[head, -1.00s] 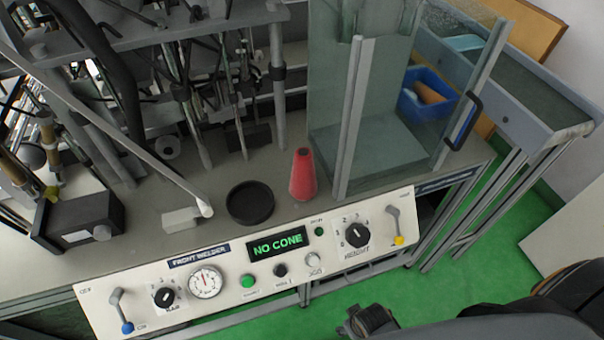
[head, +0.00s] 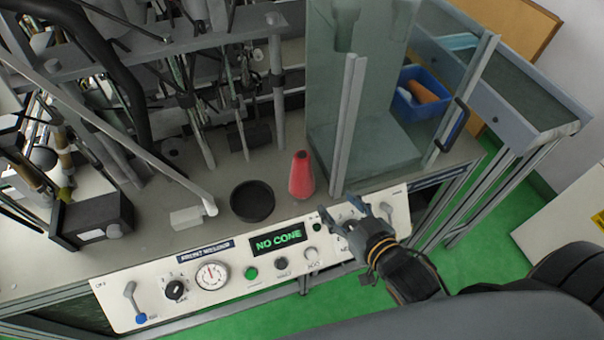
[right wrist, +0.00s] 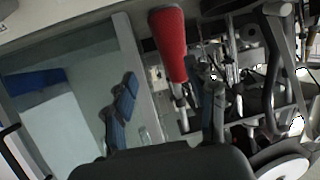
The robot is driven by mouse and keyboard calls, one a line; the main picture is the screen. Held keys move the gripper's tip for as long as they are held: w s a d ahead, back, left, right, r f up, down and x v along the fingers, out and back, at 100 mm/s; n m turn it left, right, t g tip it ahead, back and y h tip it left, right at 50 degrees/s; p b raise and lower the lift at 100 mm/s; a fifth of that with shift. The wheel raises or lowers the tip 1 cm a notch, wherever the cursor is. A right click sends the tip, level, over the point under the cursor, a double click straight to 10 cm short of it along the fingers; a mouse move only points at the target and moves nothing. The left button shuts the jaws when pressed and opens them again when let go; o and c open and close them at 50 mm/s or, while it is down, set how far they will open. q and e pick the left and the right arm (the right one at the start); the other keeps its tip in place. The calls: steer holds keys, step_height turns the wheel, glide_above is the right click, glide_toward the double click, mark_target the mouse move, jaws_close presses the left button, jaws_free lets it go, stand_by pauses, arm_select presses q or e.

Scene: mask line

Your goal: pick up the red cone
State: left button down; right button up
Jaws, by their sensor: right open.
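The red cone (head: 301,175) stands upright on the grey bench top, between a round black dish and the clear guard panels. It also shows at the top middle of the right wrist view (right wrist: 169,42), beyond the fingers. My right gripper (head: 354,208) is open and empty over the right part of the control panel, to the lower right of the cone and apart from it. In the right wrist view its two fingers (right wrist: 166,112) are spread wide. My left gripper is not in view.
The black dish (head: 252,201) sits left of the cone. The clear guard (head: 385,150) stands close on its right. The control panel (head: 222,290) with a "NO CONE" display (head: 277,240) runs along the front. A blue bin (head: 420,93) is behind the guard.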

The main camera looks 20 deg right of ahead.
mark_target(307, 169)
steer(key=shift+t+y, duration=0.7)
steer(key=shift+t, duration=0.2)
steer(key=w+a, duration=0.1)
steer(key=w, duration=0.1)
steer(key=w+a+r+p, duration=0.1)
steer(key=w, duration=0.4)
steer(key=shift+w+a+r+p, duration=0.15)
steer(key=shift+a+r+p, duration=0.05)
steer(key=shift+a+p, duration=0.2)
steer(key=p+x, duration=0.1)
steer(key=x, duration=0.5)
steer(key=shift+w+a+f, duration=0.1)
steer(key=shift+w+f, duration=0.15)
steer(key=shift+w, duration=0.05)
steer(key=shift+s, duration=0.1)
steer(key=shift+r, duration=0.1)
steer(key=shift+c, duration=1.4)
steer(key=c, duration=0.8)
steer(key=shift+r, duration=0.1)
steer(key=shift+c, duration=0.2)
